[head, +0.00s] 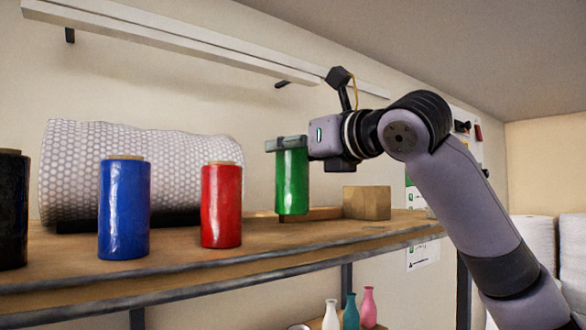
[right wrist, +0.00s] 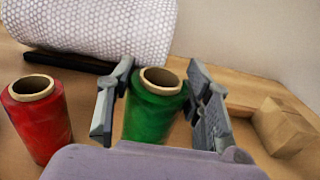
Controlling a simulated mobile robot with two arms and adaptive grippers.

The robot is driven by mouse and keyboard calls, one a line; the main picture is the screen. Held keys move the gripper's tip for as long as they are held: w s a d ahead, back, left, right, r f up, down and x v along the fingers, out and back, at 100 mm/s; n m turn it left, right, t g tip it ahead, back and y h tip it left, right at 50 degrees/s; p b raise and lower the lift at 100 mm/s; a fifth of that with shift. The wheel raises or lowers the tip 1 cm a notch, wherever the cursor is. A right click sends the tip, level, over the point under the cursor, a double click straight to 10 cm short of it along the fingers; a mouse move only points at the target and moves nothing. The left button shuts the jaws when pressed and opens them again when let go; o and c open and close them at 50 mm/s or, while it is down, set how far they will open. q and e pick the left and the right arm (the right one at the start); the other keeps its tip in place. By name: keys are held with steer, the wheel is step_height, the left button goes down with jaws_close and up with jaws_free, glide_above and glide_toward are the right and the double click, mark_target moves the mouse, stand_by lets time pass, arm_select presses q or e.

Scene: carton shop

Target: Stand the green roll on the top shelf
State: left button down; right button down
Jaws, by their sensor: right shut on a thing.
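The green roll (head: 292,184) is upright at the top shelf (head: 180,262), to the right of the red roll. My right gripper (head: 287,144) reaches in from the right and is shut on the green roll near its upper end. In the right wrist view the green roll (right wrist: 154,108) stands between the two fingers of the gripper (right wrist: 160,105), with its open cardboard core facing up. I cannot tell whether its base touches the shelf board. My left gripper is not in view.
A red roll (head: 221,205), a blue roll (head: 124,208) and a black roll (head: 12,210) stand to the left. A large bubble-wrap roll (head: 75,165) lies behind them. A small cardboard box (head: 367,202) sits right of the green roll. Bottles (head: 350,312) stand below.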

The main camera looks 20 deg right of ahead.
mark_target(303, 168)
step_height(303, 168, down, 3)
steer(key=shift+w+a+f+p, duration=0.1)
steer(key=shift+f+p, duration=0.1)
steer(key=shift+p, duration=0.1)
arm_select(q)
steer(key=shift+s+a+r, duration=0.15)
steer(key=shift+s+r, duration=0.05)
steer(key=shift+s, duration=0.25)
arm_select(e)
steer(key=shift+f, duration=0.1)
steer(key=c, duration=0.8)
jaws_free()
steer(key=shift+f, duration=0.15)
steer(key=shift+s, duration=0.2)
arm_select(q)
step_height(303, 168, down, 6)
steer(key=b, duration=0.6)
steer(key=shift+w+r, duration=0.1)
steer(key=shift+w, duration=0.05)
arm_select(e)
steer(key=v, duration=1.1)
steer(key=shift+s, duration=0.35)
